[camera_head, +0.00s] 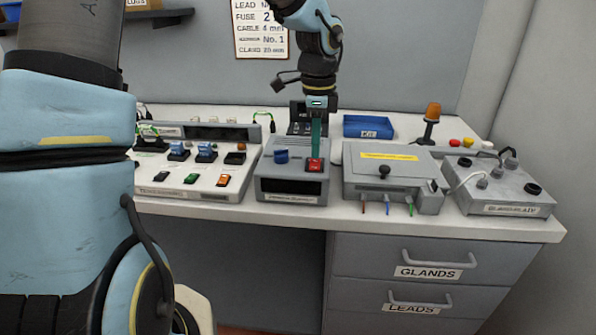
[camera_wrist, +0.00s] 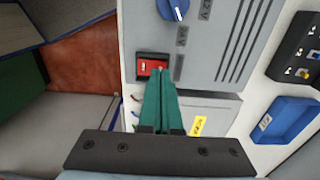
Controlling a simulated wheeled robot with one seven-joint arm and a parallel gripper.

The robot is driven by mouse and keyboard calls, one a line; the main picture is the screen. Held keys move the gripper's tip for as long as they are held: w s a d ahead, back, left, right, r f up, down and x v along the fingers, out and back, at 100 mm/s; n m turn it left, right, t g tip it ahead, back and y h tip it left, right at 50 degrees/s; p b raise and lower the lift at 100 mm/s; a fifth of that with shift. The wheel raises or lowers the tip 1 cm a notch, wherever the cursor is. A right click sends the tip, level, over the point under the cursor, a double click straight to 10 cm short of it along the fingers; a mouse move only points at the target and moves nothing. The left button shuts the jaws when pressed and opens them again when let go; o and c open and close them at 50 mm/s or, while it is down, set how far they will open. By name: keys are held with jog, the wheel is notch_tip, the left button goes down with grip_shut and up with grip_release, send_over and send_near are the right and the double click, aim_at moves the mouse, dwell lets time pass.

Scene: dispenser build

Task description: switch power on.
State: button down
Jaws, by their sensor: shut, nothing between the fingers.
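The grey power supply box (camera_head: 293,185) stands on the bench in the middle of the head view, with a blue knob (camera_head: 281,156) on top and a dark display on its front. Its red rocker switch (camera_head: 315,165) is on the top face at the front right; the wrist view also shows the switch (camera_wrist: 152,67) in a black frame. My gripper (camera_head: 316,156) points down with its green fingers shut and empty. In the wrist view the fingertips (camera_wrist: 161,72) are at the switch, covering part of it. I cannot tell whether they touch it.
A panel with several switches (camera_head: 195,178) stands left of the box. A grey box with a yellow label (camera_head: 390,175) stands close on the right, and another grey unit (camera_head: 500,188) further right.

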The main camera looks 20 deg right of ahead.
jog(key=shift+f+b, duration=0.35)
jog(key=shift+f, duration=0.35)
jog(key=shift+r, duration=0.15)
notch_tip(320, 180, up, 7)
jog(key=p, duration=0.7)
dwell(0.5)
jog(key=shift+a, duration=0.2)
jog(key=s+a+f+n, duration=0.1)
jog(key=s+a+n, duration=0.1)
jog(key=a+n, duration=0.9)
jog(key=s+a+f+n+t, duration=0.1)
jog(key=s+a+n, duration=0.1)
jog(key=a+n, duration=0.9)
jog(key=a, duration=0.7)
jog(key=shift+a+t, duration=0.3)
jog(key=shift+a, duration=0.1)
